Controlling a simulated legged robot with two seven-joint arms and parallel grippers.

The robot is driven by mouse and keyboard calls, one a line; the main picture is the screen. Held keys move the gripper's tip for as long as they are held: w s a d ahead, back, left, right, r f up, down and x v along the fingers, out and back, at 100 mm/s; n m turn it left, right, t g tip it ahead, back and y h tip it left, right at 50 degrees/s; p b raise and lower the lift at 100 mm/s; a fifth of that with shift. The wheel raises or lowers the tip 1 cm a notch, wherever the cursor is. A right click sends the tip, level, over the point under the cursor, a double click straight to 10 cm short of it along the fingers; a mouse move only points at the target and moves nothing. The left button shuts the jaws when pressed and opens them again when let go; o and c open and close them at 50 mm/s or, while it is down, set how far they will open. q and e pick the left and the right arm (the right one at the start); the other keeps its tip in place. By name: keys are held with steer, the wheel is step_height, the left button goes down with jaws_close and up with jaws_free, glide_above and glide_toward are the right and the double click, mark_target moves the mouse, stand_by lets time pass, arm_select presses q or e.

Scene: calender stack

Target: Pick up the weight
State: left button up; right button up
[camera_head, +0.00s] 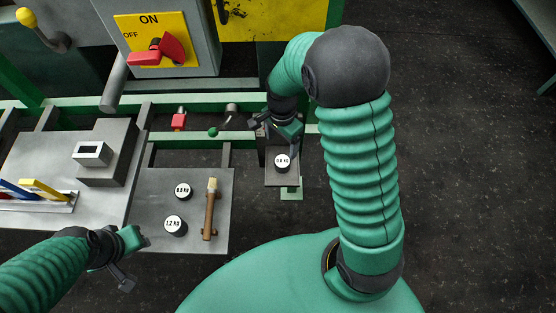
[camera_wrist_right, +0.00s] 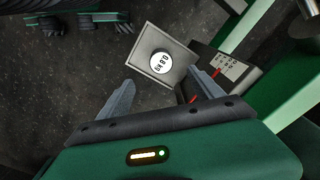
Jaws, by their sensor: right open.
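A round black weight with a white top (camera_head: 282,162) sits on a small grey platform (camera_head: 281,180) below my right gripper in the head view. Its label looks like 0.8 kg. It also shows in the right wrist view (camera_wrist_right: 161,64), ahead of the two fingers. My right gripper (camera_head: 268,123) is open, empty and apart from this weight. Two more weights, one that looks like 0.8 kg (camera_head: 183,191) and one marked 1.2 kg (camera_head: 175,225), stand on the grey table. My left gripper (camera_head: 136,262) is at the lower left, near the table's front edge; its fingers' opening is unclear.
A wooden-handled tool (camera_head: 210,210) lies beside the two table weights. A grey block (camera_head: 108,152) and a holder with coloured handles (camera_head: 40,197) stand on the left table. A green rail (camera_head: 170,138) runs behind. The right floor is clear.

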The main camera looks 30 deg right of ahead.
steer(key=b, duration=0.1)
glide_above(282, 161)
steer(key=a, duration=0.1)
step_height(282, 161, down, 5)
steer(key=shift+a+f, duration=0.1)
steer(key=shift+f, duration=0.1)
steer(key=f, duration=0.1)
steer(key=d+f+b, duration=0.1)
steer(key=f, duration=0.1)
steer(key=d+f, duration=0.1)
steer(key=shift+f+b, duration=0.3)
steer(key=shift+f, duration=0.05)
steer(key=f, duration=0.1)
steer(key=f+b, duration=0.1)
steer(key=f, duration=0.1)
steer(key=shift+a, duration=0.25)
steer(key=shift+a+f, duration=0.15)
steer(key=shift+f, duration=0.15)
steer(key=shift+w+a+r, duration=0.1)
steer(key=shift+c, duration=1)
steer(key=shift+d, duration=0.35)
steer(key=c, duration=0.5)
steer(key=shift+a, duration=0.2)
jaws_close()
arm_select(q)
steer(key=x, duration=0.5)
steer(key=shift+s+a, duration=0.2)
steer(key=shift+s, duration=0.15)
